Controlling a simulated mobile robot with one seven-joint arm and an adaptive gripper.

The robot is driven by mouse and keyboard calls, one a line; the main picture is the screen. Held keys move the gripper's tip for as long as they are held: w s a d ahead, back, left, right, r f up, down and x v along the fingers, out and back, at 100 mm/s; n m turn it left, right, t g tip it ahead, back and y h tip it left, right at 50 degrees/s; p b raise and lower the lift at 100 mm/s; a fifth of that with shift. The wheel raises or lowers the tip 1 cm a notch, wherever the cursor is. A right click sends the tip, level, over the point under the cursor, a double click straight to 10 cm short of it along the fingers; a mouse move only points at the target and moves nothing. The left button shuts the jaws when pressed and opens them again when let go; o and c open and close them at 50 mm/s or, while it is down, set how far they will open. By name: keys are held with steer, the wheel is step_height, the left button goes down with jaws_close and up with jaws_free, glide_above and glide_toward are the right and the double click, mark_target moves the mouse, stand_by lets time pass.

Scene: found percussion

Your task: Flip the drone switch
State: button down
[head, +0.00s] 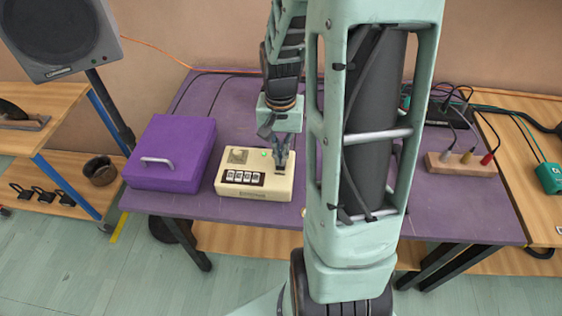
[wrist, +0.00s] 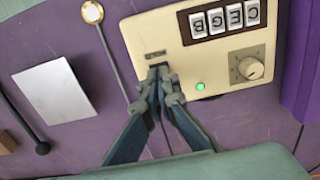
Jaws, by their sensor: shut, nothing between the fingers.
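A cream drone box (head: 268,193) sits on the purple table. It has a knob, several lettered keys and a lit green light (wrist: 200,86). The wrist view shows the box (wrist: 150,35) with a dark switch slot (wrist: 158,67) near one edge, below a small label. My gripper (head: 281,164) is shut and empty, its tips over the box's right end. In the wrist view my gripper (wrist: 163,85) has its fingertips right at the switch, covering much of it. I cannot tell whether they touch it or which way the switch lies.
A purple case (head: 175,150) with a handle stands left of the box. A white card (wrist: 52,92) and a thin rod with a round end (wrist: 92,12) lie beside the box. A wooden block with plugs (head: 462,163) stands at the right. Cables run along the table's back.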

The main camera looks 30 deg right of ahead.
steer(key=shift+f+b, duration=0.55)
steer(key=shift+f, duration=0.25)
steer(key=shift+r, duration=0.1)
steer(key=shift+r+p, duration=2.8)
steer(key=shift+r, duration=0.7)
